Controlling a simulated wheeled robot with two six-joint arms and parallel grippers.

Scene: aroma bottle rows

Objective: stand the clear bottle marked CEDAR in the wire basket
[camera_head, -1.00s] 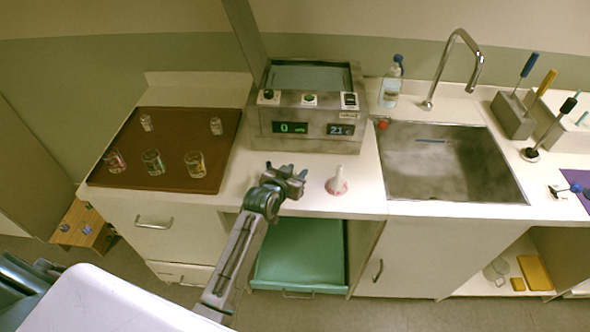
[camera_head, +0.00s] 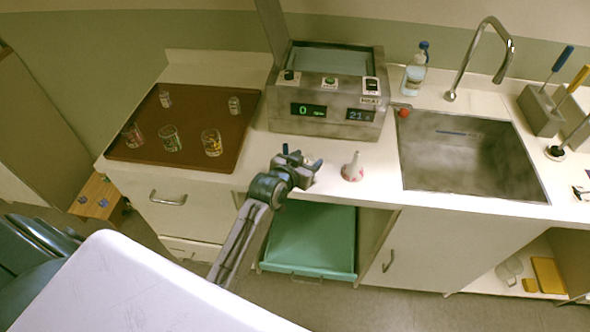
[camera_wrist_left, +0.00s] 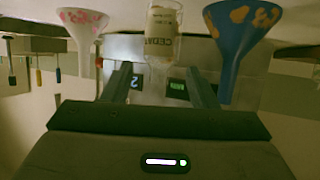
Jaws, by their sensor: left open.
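My left gripper (camera_head: 300,168) is open over the front edge of the counter, below the instrument. In the left wrist view, which is upside down, a clear bottle (camera_wrist_left: 164,22) with a pale CEDAR label stands upright ahead of the left gripper (camera_wrist_left: 161,75), lined up with the gap between its open fingers. I cannot tell whether the fingers touch it. In the head view the gripper mostly hides this bottle. I cannot make out a wire basket in either view. My right gripper is not in view.
A white funnel with pink spots (camera_head: 353,169) and a blue funnel with orange spots (camera_wrist_left: 236,35) stand either side of the bottle. Behind are the instrument (camera_head: 327,112) and sink (camera_head: 470,185). A brown tray (camera_head: 195,105) holds several small glass containers. A green drawer (camera_head: 312,240) is open below.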

